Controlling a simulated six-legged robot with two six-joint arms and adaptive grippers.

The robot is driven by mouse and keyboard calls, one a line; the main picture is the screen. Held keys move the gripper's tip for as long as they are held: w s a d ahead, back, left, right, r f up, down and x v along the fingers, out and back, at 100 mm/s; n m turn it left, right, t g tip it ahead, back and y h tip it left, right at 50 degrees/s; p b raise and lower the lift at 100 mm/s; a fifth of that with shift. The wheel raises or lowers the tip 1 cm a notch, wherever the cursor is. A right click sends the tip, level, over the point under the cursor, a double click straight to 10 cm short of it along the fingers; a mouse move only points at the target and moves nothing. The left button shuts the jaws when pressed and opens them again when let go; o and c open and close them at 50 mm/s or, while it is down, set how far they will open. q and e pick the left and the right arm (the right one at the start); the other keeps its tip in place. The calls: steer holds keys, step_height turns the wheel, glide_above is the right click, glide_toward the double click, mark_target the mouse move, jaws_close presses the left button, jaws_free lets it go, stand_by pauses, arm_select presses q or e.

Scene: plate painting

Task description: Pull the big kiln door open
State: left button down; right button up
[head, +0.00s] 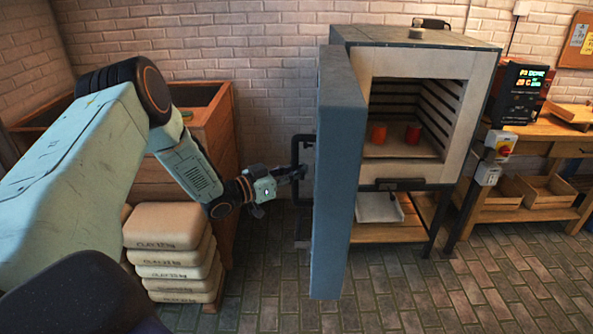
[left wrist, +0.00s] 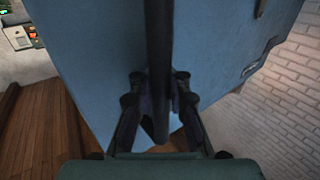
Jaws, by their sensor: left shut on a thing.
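The big kiln (head: 420,50) stands against the brick wall, with its blue-grey door (head: 338,170) swung wide open toward me. A dark bar handle (head: 296,158) stands on the door's outer face. My left gripper (head: 298,174) is at this handle and shut on it. In the left wrist view the handle (left wrist: 160,60) runs down between the fingers (left wrist: 160,112), with the door (left wrist: 95,60) behind it. My right gripper is not in view.
Stacked clay bags (head: 165,228) and a wooden crate (head: 222,130) stand left of the door, near my left arm. A bench with a controller (head: 520,92) and a switch box (head: 500,143) is right of the kiln. The brick floor (head: 440,290) in front is clear.

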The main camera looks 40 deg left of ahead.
arm_select(q)
steer(key=shift+s+d+f, duration=0.1)
steer(key=shift+d+f, duration=0.2)
steer(key=c, duration=1.7)
jaws_free()
steer(key=o, duration=0.4)
steer(key=shift+s+a+r, duration=0.1)
steer(key=shift+s+r, duration=0.25)
steer(key=shift+r, duration=0.1)
steer(key=shift+o, duration=0.2)
steer(key=shift+w+f, duration=0.2)
steer(key=shift+w, duration=0.15)
steer(key=v, duration=1.2)
steer(key=shift+s+r, duration=0.1)
steer(key=shift+s, duration=0.05)
